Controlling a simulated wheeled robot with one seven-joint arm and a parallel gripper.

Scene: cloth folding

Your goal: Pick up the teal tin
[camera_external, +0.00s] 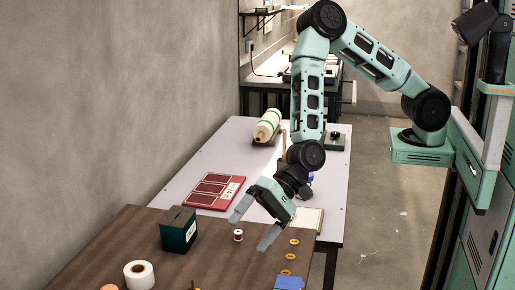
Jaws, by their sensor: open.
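The teal tin (178,232) is a dark teal box with a brownish top and a pale label on its side. It stands upright on the brown wooden table. My gripper (254,235) is open and empty, to the right of the tin and apart from it. Its two fingers point down toward the table. A small red and white spool (238,235) shows between the fingers in the picture; I cannot tell how far below them it is.
A white tape roll (139,274) lies in front of the tin. Several yellow rings (292,254) and a blue item (289,283) lie at the right. Behind, a pale table (184,166) holds a red case (214,191) and a fabric roll (267,124). A wall stands at the left.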

